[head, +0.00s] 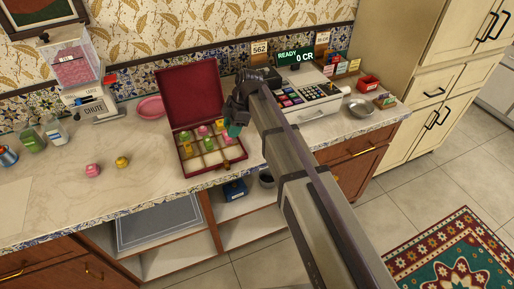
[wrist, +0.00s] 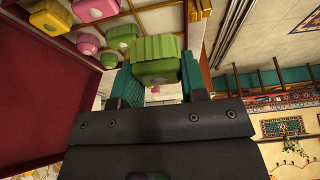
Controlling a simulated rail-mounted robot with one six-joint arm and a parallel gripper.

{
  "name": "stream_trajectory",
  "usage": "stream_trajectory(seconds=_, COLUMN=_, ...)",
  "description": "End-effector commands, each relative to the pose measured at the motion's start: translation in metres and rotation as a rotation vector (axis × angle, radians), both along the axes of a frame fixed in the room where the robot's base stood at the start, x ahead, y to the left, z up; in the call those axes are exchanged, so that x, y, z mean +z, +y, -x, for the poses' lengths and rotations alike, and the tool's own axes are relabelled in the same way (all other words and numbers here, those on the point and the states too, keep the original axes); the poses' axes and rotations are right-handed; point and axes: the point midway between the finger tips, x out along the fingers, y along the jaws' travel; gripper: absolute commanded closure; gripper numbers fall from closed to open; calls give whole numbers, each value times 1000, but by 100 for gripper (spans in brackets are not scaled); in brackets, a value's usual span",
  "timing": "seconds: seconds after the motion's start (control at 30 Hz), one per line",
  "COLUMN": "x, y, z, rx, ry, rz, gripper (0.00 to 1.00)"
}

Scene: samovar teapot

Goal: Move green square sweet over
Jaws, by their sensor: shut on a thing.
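My gripper (wrist: 156,82) has teal fingers and is shut on a green square sweet (wrist: 156,50) with a ridged green top, seen in the wrist view. In the head view my gripper (head: 234,130) is above the right side of an open dark-red sweet box (head: 217,170); the held sweet cannot be made out there. The box has compartments with pink, yellow and green sweets in the back and left ones; several front cells look empty. The box's sweets also show at the upper left of the wrist view, apart from the held sweet.
The raised red lid (head: 190,97) stands behind the box, close left of my gripper. A pink sweet (head: 93,171) and a yellow sweet (head: 122,162) lie loose on the counter. A cash register (head: 308,98) stands right.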

Motion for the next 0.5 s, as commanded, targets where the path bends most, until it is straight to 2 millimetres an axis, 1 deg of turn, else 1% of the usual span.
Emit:
stream_trajectory(seconds=0.1, x=0, y=0, z=0, rx=28, ry=-7, rz=-3, gripper=83)
stream_trajectory(seconds=0.17, x=-4, y=0, z=0, rx=28, ry=-7, rz=-2, gripper=83)
stream_trajectory(seconds=0.27, x=-26, y=0, z=0, rx=27, ry=-8, rz=-2, gripper=83)
stream_trajectory(seconds=0.3, x=-37, y=0, z=0, rx=27, ry=-8, rz=-2, gripper=83)
stream_trajectory(seconds=0.4, x=-62, y=0, z=0, rx=26, ry=-7, rz=-2, gripper=83)
stream_trajectory(seconds=0.47, x=-69, y=0, z=0, rx=26, ry=-7, rz=-2, gripper=83)
stream_trajectory(seconds=0.5, x=-69, y=0, z=0, rx=26, ry=-7, rz=-2, gripper=83)
